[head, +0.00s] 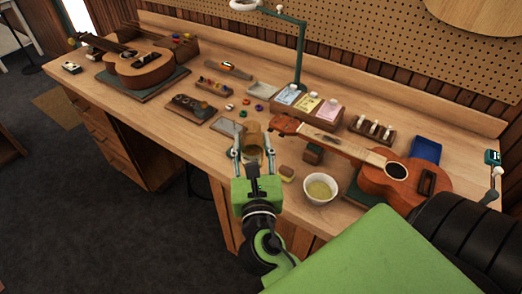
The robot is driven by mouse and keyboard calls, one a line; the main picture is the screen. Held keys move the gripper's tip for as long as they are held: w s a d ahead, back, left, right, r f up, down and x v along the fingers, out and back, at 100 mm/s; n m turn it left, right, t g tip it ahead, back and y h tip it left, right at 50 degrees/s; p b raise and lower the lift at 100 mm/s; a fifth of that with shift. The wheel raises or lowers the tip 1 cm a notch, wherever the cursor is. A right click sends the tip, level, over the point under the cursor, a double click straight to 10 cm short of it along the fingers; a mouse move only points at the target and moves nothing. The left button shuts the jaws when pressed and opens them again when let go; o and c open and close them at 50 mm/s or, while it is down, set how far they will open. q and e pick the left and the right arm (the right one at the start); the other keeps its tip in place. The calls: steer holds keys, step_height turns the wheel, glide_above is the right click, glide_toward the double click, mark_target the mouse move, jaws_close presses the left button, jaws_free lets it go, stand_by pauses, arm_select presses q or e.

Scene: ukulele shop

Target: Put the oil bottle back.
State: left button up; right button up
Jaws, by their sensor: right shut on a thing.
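My right gripper (253,157) reaches over the front edge of the workbench (190,133), fingers pointing away. It is shut on a brown, amber-looking cylinder, which I take for the oil bottle (252,140). The fingers flank it and partly hide it. I cannot tell whether its base touches the bench. A flat grey square tray (227,127) lies just left of the bottle, partly behind the left finger. My left gripper is not in view.
Right of the gripper are a small block (287,173), a green-and-brown box (313,153) and a white bowl (320,189). A ukulele (395,175) lies farther right, another (140,67) at the far left. Packets in a rack (308,106) and a lamp post (300,55) stand behind.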

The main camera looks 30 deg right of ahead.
steer(key=shift+w+d+f+b, duration=0.15)
steer(key=shift+w+d+f, duration=0.9)
steer(key=shift+f, duration=0.75)
steer(key=shift+w+d+f+b, duration=0.2)
steer(key=shift+w+d+f, duration=0.8)
steer(key=shift+f, duration=0.75)
steer(key=shift+w+d+f+b, duration=0.15)
steer(key=shift+w+d+f, duration=0.9)
steer(key=shift+f, duration=0.75)
steer(key=shift+s+d, duration=0.1)
steer(key=shift+s, duration=0.1)
steer(key=shift+f, duration=0.1)
steer(key=o, duration=1.2)
steer(key=shift+o, duration=0.2)
